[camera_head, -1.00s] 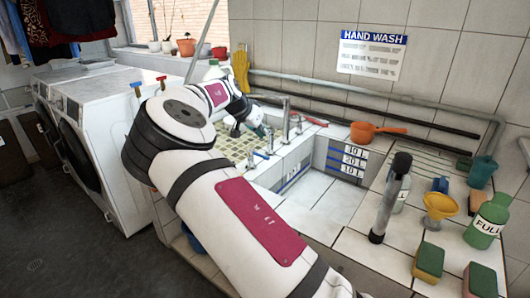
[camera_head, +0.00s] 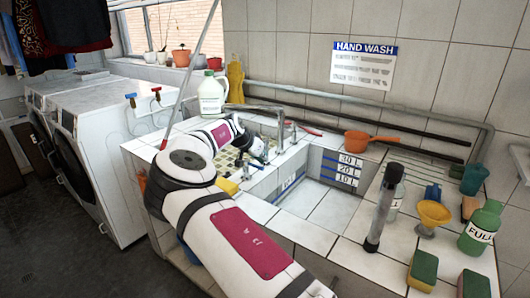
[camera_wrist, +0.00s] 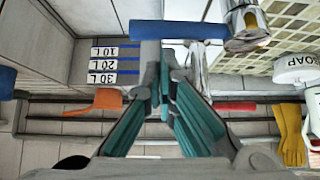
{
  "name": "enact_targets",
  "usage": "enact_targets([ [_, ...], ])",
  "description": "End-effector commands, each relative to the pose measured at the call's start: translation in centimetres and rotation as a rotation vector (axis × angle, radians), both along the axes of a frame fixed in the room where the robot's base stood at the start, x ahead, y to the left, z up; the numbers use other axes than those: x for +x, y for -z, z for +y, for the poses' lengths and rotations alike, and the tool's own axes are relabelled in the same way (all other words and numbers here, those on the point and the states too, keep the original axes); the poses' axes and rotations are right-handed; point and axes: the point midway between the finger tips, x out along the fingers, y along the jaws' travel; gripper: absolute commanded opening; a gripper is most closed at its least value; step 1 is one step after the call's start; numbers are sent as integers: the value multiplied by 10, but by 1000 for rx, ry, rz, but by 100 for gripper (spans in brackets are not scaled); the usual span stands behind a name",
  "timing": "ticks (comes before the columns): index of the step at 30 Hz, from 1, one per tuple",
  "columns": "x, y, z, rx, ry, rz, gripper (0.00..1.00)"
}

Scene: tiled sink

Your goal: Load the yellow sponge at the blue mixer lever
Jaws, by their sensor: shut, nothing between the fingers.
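A plain yellow block, seemingly the yellow sponge (camera_head: 227,187), lies on the tiled front ledge beside my forearm, partly covered by the arm. In the wrist view the blue mixer lever (camera_wrist: 178,31) is a long bar just beyond my fingertips, beside the chrome tap body (camera_wrist: 246,28).
A red lever (camera_head: 309,130) is on the tap's far side. An orange scoop (camera_head: 357,140) lies behind the basin. A black-ended cylinder (camera_head: 385,207), a yellow funnel (camera_head: 432,214), a green bottle (camera_head: 481,230) and two yellow-green sponges (camera_head: 423,270) crowd the right counter. A white jug (camera_head: 212,95) stands behind.

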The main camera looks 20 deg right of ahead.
Motion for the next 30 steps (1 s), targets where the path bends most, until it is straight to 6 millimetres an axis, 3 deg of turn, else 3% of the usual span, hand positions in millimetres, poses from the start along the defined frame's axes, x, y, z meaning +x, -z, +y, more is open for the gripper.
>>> enact_targets([
  [18,-4,3,10,1,7,-1,0],
  [30,-8,6,17,2,136,1,0],
])
